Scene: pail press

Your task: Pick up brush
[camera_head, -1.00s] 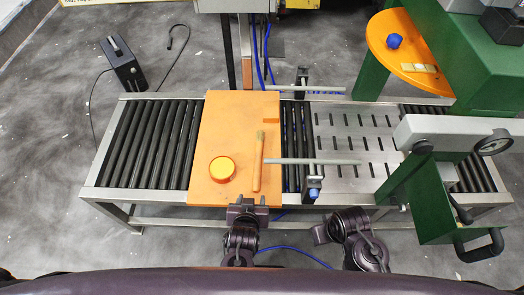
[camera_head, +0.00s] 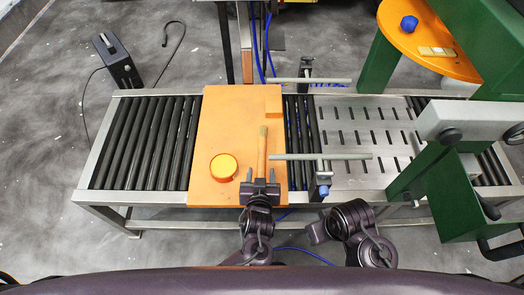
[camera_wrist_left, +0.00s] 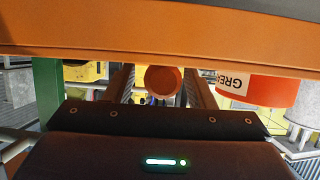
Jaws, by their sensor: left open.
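The brush (camera_head: 262,150) lies on the orange board, with its tan bristle end toward the back and its handle toward me. My left gripper (camera_head: 261,176) is open at the near end of the handle, a finger on each side. In the left wrist view the round handle end (camera_wrist_left: 163,79) shows between the two fingers (camera_wrist_left: 162,90). I cannot tell whether either finger touches it. Of my right arm only dark links show; its fingers are not visible.
The orange board (camera_head: 225,115) rests on a roller conveyor (camera_head: 140,140). An orange tin (camera_head: 223,167) stands left of the brush; its label shows in the left wrist view (camera_wrist_left: 265,88). A green press (camera_head: 440,185) stands farther right.

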